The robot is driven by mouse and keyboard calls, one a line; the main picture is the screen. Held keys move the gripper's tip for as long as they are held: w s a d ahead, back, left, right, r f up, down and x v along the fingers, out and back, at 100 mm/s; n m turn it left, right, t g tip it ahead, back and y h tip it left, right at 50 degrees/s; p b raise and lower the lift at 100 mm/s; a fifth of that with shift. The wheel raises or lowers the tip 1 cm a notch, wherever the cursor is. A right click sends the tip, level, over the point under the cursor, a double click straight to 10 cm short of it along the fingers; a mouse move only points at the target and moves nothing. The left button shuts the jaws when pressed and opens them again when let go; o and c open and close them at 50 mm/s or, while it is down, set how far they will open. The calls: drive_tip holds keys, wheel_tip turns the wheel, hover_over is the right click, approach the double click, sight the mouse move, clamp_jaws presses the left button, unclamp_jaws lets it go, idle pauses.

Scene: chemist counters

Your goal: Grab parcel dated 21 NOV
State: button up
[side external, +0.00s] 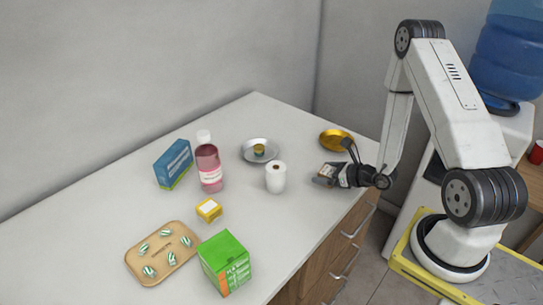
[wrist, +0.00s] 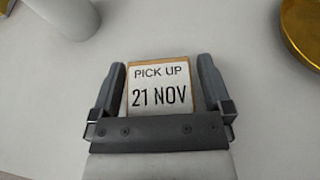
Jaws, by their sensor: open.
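The parcel dated 21 NOV (wrist: 160,88) is in the wrist view, with a white label reading "PICK UP 21 NOV" and a brown edge. It lies between the two fingers of my gripper (wrist: 162,85), with a finger on each side. The fingers are open, and narrow gaps seem to show beside the parcel. In the side external view my gripper (side external: 322,179) is low over the counter's right part, and the parcel (side external: 327,171) shows at its fingertips, partly hidden by them.
A white roll (side external: 275,178) stands left of my gripper. A gold dish (side external: 336,139) lies behind it, and a silver dish (side external: 260,150) farther left. A pink bottle (side external: 209,168), blue box (side external: 173,164), yellow box (side external: 209,210), green box (side external: 225,262) and tan tray (side external: 135,262) stand farther left.

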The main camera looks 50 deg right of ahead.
sight(326, 170)
drive_tip(key=c, duration=1.2)
drive_tip(key=shift+r, duration=0.2)
drive_tip(key=shift+r, duration=4.8)
